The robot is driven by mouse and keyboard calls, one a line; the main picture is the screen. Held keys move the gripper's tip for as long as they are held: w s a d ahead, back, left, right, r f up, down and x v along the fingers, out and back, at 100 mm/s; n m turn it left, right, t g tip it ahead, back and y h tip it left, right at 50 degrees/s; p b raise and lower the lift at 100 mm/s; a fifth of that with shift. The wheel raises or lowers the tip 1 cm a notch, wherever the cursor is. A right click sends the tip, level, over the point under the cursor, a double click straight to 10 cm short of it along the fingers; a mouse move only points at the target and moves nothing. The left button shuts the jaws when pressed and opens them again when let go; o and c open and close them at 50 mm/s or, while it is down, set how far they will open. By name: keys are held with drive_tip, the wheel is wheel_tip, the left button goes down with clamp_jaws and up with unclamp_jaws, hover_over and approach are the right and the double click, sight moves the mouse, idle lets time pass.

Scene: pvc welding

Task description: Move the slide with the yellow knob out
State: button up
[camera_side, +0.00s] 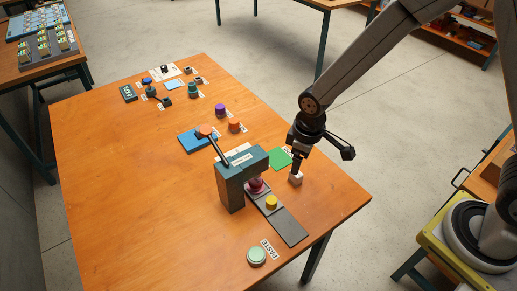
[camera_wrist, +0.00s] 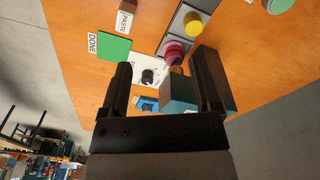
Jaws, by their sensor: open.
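The slide (camera_side: 288,226) is a grey plate running out from under a dark press (camera_side: 230,187) toward the table's front edge. Its yellow knob (camera_side: 271,202) stands upright on it, next to a dark pink round piece (camera_side: 256,186) under the press head. In the wrist view the yellow knob (camera_wrist: 193,22) is near the top, beyond the pink piece (camera_wrist: 173,50). My gripper (camera_side: 296,168) points down, right of the press and apart from the knob. In the wrist view my gripper (camera_wrist: 163,60) is open, with nothing held between its fingers.
The press's red-knobbed lever (camera_side: 206,131) leans left. A pale green button (camera_side: 256,256) is at the front. The table's left side is clear.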

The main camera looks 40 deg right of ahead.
sight(272, 200)
drive_tip(key=a+f+n, duration=0.1)
drive_tip(key=a+f, duration=0.1)
drive_tip(key=w+a+f+n, duration=0.1)
drive_tip(key=a+f, duration=0.1)
drive_tip(key=a+f+n+g, duration=0.1)
drive_tip(key=a+f, duration=0.1)
drive_tip(key=a, duration=0.1)
drive_tip(key=shift+w+f, duration=0.15)
drive_tip(key=shift+w, duration=0.15)
drive_tip(key=shift+d+f, duration=0.1)
drive_tip(key=shift+f, duration=0.05)
drive_tip(key=shift+f, duration=3.75)
clamp_jaws()
